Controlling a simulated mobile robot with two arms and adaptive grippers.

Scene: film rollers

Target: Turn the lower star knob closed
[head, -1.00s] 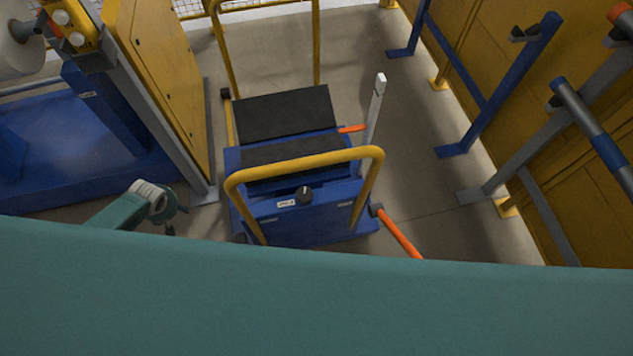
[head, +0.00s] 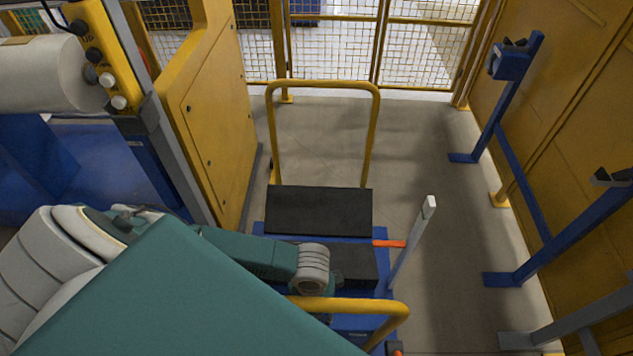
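A yellow panel (head: 90,45) at the upper left carries several small knobs, dark ones above and pale ones below. A pale knob (head: 118,102) is the lowest there. I cannot tell whether any of these is a star knob. My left arm comes in from the left, and its grey ridged wrist (head: 312,265) is over the steps of the blue cart (head: 262,228). The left gripper is mostly hidden behind the wrist, so its fingers cannot be made out. The cart's lower front is covered by my arm. My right gripper is not in view.
The cart has black steps (head: 318,211), yellow rails (head: 322,86), an orange lever (head: 389,243) and a grey post (head: 413,240). Blue stands (head: 520,180) line the yellow wall at right. Mesh fencing closes the back. Floor (head: 430,130) behind and right of the cart is clear.

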